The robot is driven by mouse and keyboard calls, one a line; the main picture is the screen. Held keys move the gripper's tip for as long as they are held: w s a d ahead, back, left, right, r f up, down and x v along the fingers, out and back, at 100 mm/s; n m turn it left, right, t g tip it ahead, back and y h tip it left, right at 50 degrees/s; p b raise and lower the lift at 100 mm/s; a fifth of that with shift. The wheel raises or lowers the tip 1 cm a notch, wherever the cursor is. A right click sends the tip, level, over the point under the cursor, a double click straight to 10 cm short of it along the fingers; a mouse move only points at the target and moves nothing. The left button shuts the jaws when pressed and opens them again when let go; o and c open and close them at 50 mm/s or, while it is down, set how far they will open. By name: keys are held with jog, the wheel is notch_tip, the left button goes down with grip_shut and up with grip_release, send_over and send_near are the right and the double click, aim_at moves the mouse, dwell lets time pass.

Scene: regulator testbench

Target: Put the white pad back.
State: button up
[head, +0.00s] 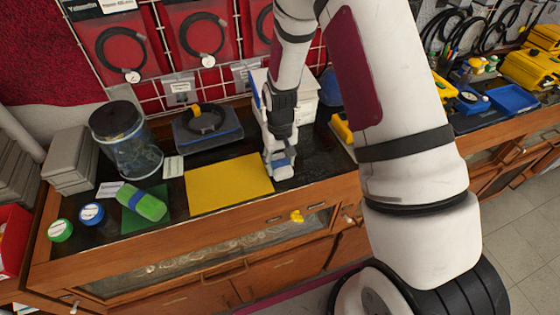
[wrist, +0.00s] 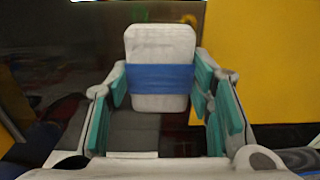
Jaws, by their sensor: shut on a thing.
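The white pad (wrist: 160,45) has a blue band around it and sits between my fingers in the wrist view. In the head view its lower end (head: 284,173) shows below my gripper (head: 279,152). My gripper is shut on the pad, and its teal fingertips (wrist: 160,82) flank the blue band. The pad is just right of a yellow mat (head: 228,183), over or on the dark counter top. I cannot tell whether it touches the counter.
A green pad (head: 148,206) with a blue band lies on a green mat (head: 131,222) at the left. Two round tins, green (head: 60,230) and blue (head: 92,214), stand nearby. A glass jar (head: 128,143) and a scale-like device (head: 207,133) stand behind. The yellow mat is bare.

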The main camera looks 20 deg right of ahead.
jog(key=o, duration=1.4)
jog(key=shift+f, duration=0.1)
jog(key=shift+c, duration=0.2)
notch_tip(320, 180, up, 13)
jog(key=b, duration=0.2)
notch_tip(320, 180, up, 15)
jog(key=t, duration=0.3)
send_over(280, 163)
jog(key=s, duration=0.8)
jog(key=s+r+t, duration=0.1)
jog(key=s+r, duration=0.3)
jog(key=s, duration=0.3)
jog(key=s+r+t, duration=0.1)
jog(key=s+r, duration=0.3)
jog(key=s, duration=0.3)
jog(key=shift+t, duration=0.3)
